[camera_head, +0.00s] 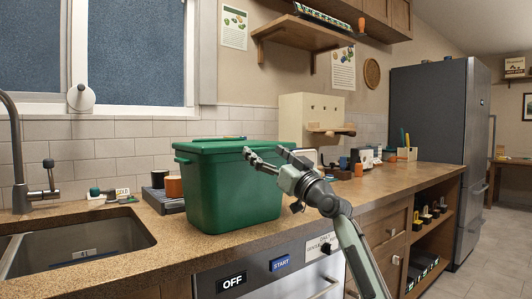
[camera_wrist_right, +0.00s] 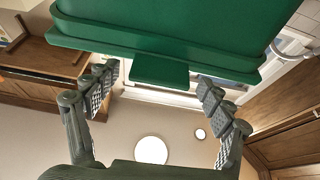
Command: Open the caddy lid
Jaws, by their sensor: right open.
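A green caddy (camera_head: 228,195) stands upright on the counter beside the sink. Its green lid (camera_head: 212,147) lies shut on top. In the right wrist view, which appears upside down, the lid rim (camera_wrist_right: 215,66) runs across the top and a flat green tab (camera_wrist_right: 160,72) juts from it. My right gripper (camera_head: 263,154) is at the caddy's right side, near lid height. It is open and empty, with one finger on each side of the tab in the wrist view (camera_wrist_right: 156,80). I cannot tell whether it touches the tab. My left gripper is out of view.
The sink (camera_head: 80,245) and its faucet (camera_head: 22,150) are at the left. Several small items and a cream box (camera_head: 310,115) stand at the back right.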

